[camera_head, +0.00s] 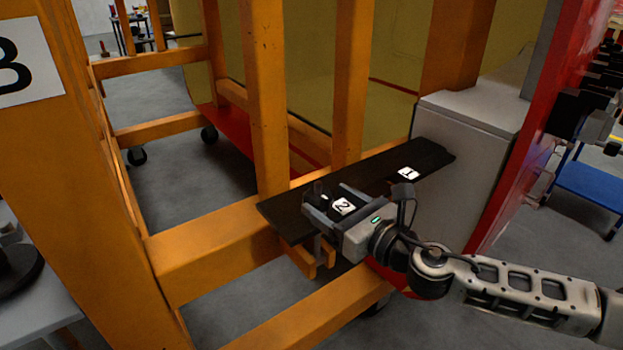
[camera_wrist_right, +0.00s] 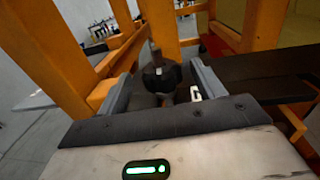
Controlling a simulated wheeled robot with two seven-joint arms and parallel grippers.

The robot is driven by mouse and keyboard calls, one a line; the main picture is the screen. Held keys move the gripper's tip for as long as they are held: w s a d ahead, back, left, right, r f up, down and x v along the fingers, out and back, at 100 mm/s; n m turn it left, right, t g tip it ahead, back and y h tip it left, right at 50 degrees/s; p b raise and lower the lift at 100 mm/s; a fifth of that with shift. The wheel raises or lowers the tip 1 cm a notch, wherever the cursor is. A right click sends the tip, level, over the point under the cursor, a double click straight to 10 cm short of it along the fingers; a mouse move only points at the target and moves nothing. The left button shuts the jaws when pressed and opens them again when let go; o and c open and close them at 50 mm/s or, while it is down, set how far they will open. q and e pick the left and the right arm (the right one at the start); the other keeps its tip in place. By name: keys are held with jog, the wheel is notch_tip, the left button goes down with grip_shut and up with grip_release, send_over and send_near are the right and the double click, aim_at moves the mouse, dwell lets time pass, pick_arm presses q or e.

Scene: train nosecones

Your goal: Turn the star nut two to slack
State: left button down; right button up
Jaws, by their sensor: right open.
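The star nut two (camera_wrist_right: 161,78) is a dark lobed knob with a stud rising from its middle, upright between my right gripper's fingers in the right wrist view. In the head view it is a small dark shape (camera_head: 318,190) by the plate marked "2" (camera_head: 343,206), partly hidden by the gripper. My right gripper (camera_head: 327,196) is open, with one finger on each side of the nut. In the wrist view gaps show between the nut and both fingers (camera_wrist_right: 162,70). My left gripper is out of view.
The nut stands on a dark board (camera_head: 285,211) across an orange frame (camera_head: 215,245). A label "1" (camera_head: 408,173) lies further right on it. Orange posts (camera_head: 265,95) rise behind. A grey box (camera_head: 465,160) and a red panel (camera_head: 530,130) stand right.

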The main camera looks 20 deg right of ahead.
aim_at(321, 197)
jog(key=x, duration=0.5)
jog(key=shift+w+a+p, duration=0.15)
jog(key=shift+w+p, duration=0.15)
jog(key=shift+p, duration=0.1)
jog(key=c, duration=1)
